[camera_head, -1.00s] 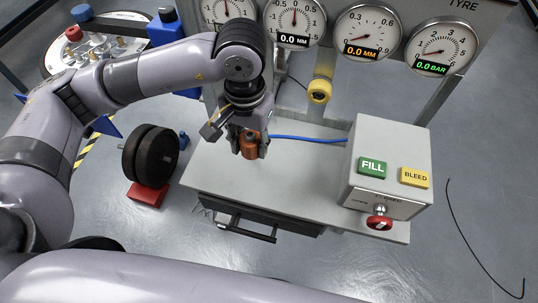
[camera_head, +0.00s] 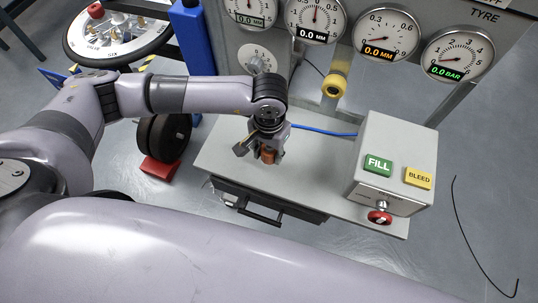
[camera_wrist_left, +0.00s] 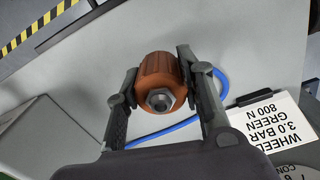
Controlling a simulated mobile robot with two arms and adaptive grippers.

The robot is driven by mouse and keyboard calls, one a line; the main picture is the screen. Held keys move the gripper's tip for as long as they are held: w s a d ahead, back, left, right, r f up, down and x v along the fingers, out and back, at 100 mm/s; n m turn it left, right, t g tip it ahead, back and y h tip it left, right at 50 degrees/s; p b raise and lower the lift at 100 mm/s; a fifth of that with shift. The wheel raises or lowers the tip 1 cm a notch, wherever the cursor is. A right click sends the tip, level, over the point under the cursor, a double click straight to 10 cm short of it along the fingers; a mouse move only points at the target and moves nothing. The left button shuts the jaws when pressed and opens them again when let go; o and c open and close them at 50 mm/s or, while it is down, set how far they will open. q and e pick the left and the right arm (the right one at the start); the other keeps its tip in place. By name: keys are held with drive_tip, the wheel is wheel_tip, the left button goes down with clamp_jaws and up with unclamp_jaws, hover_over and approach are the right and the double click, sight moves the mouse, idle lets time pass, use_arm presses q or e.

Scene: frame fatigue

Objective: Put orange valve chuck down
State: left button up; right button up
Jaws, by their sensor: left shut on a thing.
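The orange valve chuck (camera_head: 268,156) is between the fingers of my left gripper (camera_head: 268,150), over the grey bench top (camera_head: 222,152). In the left wrist view the chuck (camera_wrist_left: 160,82) is a ribbed orange-brown cylinder with a metal nozzle facing the camera. The two fingers of my left gripper (camera_wrist_left: 155,92) close on it from both sides. A blue hose (camera_head: 318,130) runs from near the chuck to the right. I cannot tell whether the chuck touches the bench. My right gripper is not in view.
A grey control box (camera_head: 393,150) with a green FILL button (camera_head: 378,165), a yellow BLEED button (camera_head: 418,178) and a red knob (camera_head: 379,217) stands at the bench's right. Gauges line the panel behind. A black drawer handle (camera_head: 260,215) juts from the front. A wheel with red chock (camera_head: 161,170) stands left.

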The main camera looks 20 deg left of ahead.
sight(269, 160)
use_arm(q)
wheel_tip(269, 160, down, 3)
drive_tip(key=shift+f+p, duration=0.2)
drive_tip(key=shift+p, duration=0.35)
drive_tip(key=shift+f, duration=0.5)
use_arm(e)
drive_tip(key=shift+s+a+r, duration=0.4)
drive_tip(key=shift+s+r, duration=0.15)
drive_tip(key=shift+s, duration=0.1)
use_arm(q)
drive_tip(key=shift+f, duration=0.1)
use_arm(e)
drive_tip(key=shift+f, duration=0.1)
use_arm(q)
drive_tip(key=shift+f+b, duration=0.1)
drive_tip(key=shift+b, duration=0.2)
drive_tip(key=o, duration=1.3)
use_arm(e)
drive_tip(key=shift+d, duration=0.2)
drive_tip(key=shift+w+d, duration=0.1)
